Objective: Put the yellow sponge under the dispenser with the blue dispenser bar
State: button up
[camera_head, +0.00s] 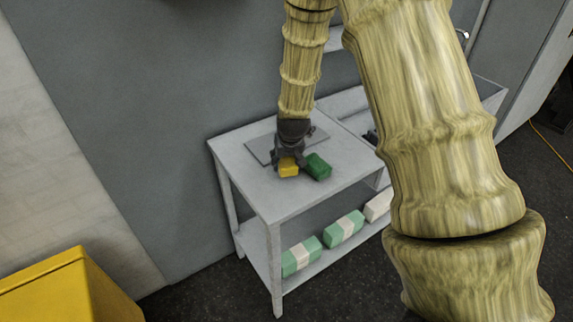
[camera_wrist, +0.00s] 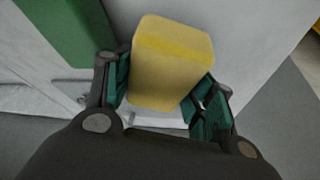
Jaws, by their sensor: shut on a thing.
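The yellow sponge (camera_head: 288,168) is a small block at the tabletop in the head view. My gripper (camera_head: 291,155) is shut on it from above. In the wrist view the yellow sponge (camera_wrist: 170,60) fills the space between the two fingers of my gripper (camera_wrist: 163,95). I cannot tell whether the sponge touches the tabletop. A green sponge (camera_head: 317,166) lies just to its right, and its green side (camera_wrist: 58,28) shows at the upper left of the wrist view. I cannot make out a dispenser or a blue dispenser bar in either view.
A grey table (camera_head: 265,198) stands against a grey wall, with a flat grey plate (camera_head: 262,148) on top. Its lower shelf holds green-and-white packs (camera_head: 301,257). A yellow box (camera_head: 70,290) is at the lower left. The table's front left area is clear.

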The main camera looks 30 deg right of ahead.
jog(key=shift+f+p, duration=0.5)
jog(key=shift+f, duration=0.85)
jog(key=shift+f, duration=0.1)
jog(key=o, duration=0.6)
jog(key=b+v, duration=0.2)
jog(key=v, duration=0.8)
jog(key=shift+r, duration=0.35)
jog(key=shift+s+a+r+b, duration=0.1)
jog(key=shift+s+r+b, duration=0.25)
jog(key=shift+r, duration=0.25)
jog(key=shift+s, duration=0.1)
